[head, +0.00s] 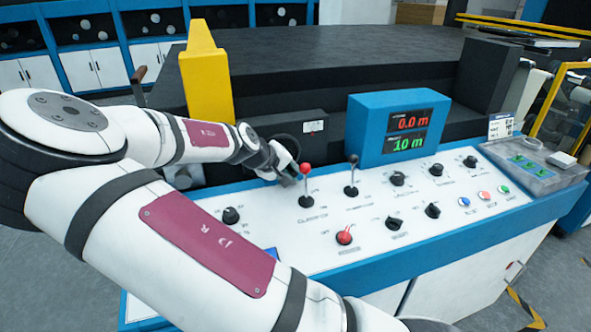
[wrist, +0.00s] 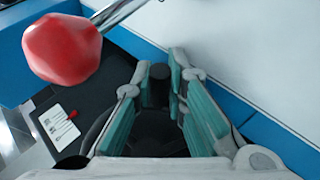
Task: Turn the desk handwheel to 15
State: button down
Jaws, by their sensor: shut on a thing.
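The desk handwheel (head: 291,143) is a dark ring at the back edge of the control desk, mostly hidden behind my gripper (head: 287,178) in the head view. In the wrist view my gripper (wrist: 158,78) has its teal-padded fingers on both sides of a black upright handle (wrist: 158,92) and is shut on it. The dark handwheel (wrist: 150,137) lies below the fingers. A white scale card (wrist: 60,122) with a red mark is left of the wheel; its numbers are too small to read. It also shows in the head view (head: 313,127).
A lever with a red ball (head: 306,168) stands close beside my gripper; the ball looms large in the wrist view (wrist: 62,48). A black-knobbed lever (head: 352,160) is to its right. A blue display (head: 408,122) reads 0.0 m and 10 m. Several knobs and buttons cover the desk.

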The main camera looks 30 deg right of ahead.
jog(key=shift+f, duration=0.1)
jog(key=c, duration=1.6)
grip_release()
